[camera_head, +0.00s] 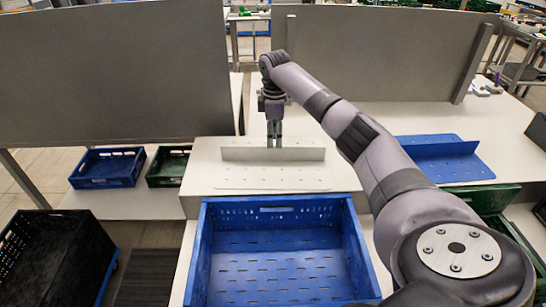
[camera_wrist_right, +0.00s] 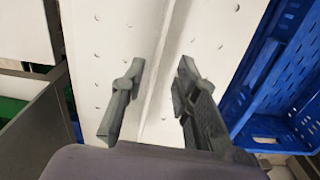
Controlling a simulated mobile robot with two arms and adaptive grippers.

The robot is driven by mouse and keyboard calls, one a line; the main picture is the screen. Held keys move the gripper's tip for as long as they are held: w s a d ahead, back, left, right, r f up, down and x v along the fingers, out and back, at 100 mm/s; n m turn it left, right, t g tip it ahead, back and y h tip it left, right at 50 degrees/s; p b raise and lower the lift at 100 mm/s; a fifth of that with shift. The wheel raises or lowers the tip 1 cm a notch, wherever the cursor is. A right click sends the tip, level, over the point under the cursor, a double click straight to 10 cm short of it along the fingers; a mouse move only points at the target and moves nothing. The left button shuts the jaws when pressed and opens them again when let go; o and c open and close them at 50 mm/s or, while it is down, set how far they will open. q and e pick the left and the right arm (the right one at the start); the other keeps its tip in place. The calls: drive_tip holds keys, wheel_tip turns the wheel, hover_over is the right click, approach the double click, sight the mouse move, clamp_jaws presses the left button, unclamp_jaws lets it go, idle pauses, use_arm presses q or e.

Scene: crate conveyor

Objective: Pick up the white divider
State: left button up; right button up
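The white divider (camera_head: 271,179) is a perforated flat plate with an upright fin, lying on the white table ledge behind the blue crate. It also shows in the right wrist view (camera_wrist_right: 112,35). My right gripper (camera_head: 274,141) points down at the middle of the fin from above. In the right wrist view my right gripper (camera_wrist_right: 160,100) has its fingers apart, one on each side of the fin, with visible gaps. Whether the fingertips reach below the fin's top edge is hard to tell. My left gripper is not in view.
An empty blue crate (camera_head: 196,262) stands in front of the divider. A blue divider (camera_head: 440,146) lies to the right. A small blue crate (camera_head: 107,183), a green crate (camera_head: 167,182) and a black crate (camera_head: 52,296) are at the left. Grey panels (camera_head: 115,75) stand behind.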

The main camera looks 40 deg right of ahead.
sight(273, 160)
drive_tip(key=shift+a+f, duration=0.15)
drive_tip(key=shift+f, duration=0.25)
drive_tip(key=f, duration=0.1)
drive_tip(key=f+p, duration=0.1)
drive_tip(key=f, duration=0.3)
drive_tip(key=shift+w+p, duration=0.3)
drive_tip(key=shift+p, duration=0.05)
drive_tip(key=shift+c, duration=0.4)
clamp_jaws()
drive_tip(key=shift+r, duration=0.1)
